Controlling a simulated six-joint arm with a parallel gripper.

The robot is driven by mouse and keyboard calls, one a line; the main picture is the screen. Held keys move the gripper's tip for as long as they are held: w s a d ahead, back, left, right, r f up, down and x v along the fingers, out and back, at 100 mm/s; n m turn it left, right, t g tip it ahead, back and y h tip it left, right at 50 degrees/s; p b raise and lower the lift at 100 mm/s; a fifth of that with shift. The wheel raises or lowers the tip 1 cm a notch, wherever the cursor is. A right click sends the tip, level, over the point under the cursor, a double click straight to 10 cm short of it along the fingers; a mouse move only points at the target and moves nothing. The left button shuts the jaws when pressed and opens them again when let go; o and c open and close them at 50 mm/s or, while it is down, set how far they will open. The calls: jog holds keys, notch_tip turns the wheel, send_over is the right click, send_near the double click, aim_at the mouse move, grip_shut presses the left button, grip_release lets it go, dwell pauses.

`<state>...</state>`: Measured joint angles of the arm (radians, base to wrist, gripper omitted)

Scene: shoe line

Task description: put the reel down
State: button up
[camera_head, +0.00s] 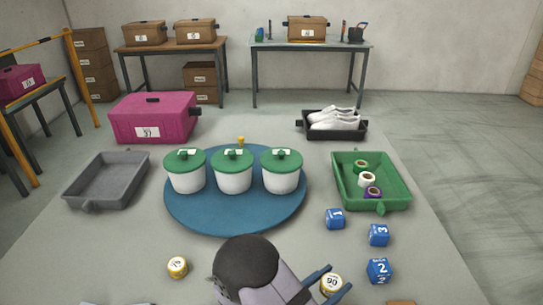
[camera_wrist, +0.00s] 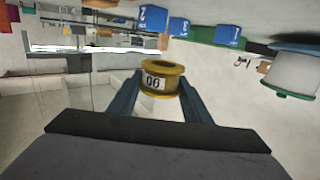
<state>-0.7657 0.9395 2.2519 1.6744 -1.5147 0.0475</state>
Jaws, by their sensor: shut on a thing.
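A yellow reel with a white label marked 90 (camera_head: 331,283) is between the two blue fingers of my gripper (camera_head: 325,286) at the front of the table, right of centre. In the wrist view the reel (camera_wrist: 162,79) sits between the fingertips (camera_wrist: 162,88), and my gripper is shut on it. I cannot tell how high the reel is above the table. A second yellow reel (camera_head: 177,267) stands on the table to the left of my arm.
Blue numbered blocks (camera_head: 379,270) stand right of my gripper. A green tray (camera_head: 402,197) holding several reels lies behind them. A blue round mat (camera_head: 235,216) bears three lidded white pots (camera_head: 232,179). An empty grey tray (camera_head: 75,190) is at left. The front left of the table is mostly clear.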

aim_at(330, 282)
notch_tip(330, 282, up, 14)
jog(key=p, duration=1.8)
jog(key=shift+a, duration=0.2)
jog(key=shift+f, duration=0.1)
jog(key=n+t+y, duration=0.4)
jog(key=y, duration=0.1)
jog(key=shift+n, duration=0.3)
